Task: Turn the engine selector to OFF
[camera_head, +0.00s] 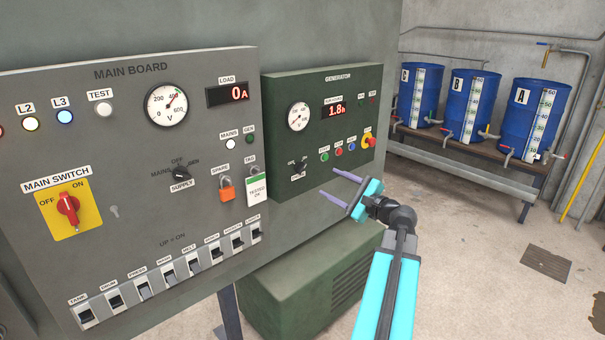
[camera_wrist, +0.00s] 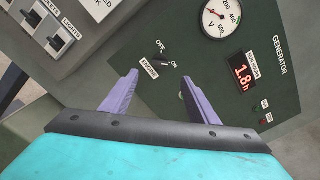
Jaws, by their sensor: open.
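The engine selector (camera_head: 303,168) is a small dark knob low on the left of the green generator panel (camera_head: 345,85). OFF, ON and ENGINE labels surround it. In the wrist view the selector (camera_wrist: 161,61) lies just beyond my fingertips, roughly between them in the picture. Its handle appears to point towards ON, but it is small. My gripper (camera_head: 329,182) is open and empty, with its two purple fingers pointing at the panel, to the right of and slightly below the selector in the head view. In the wrist view my gripper (camera_wrist: 159,76) shows both fingers apart, and nothing between them is touched.
The grey main board (camera_head: 130,140) stands left, with a red main switch (camera_head: 68,207), an orange padlock (camera_head: 227,190) and a hanging tag (camera_head: 257,190). A red emergency button (camera_head: 370,141) is right on the generator panel. A green cabinet (camera_head: 300,290) stands below. Blue drums (camera_head: 530,120) stand far right.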

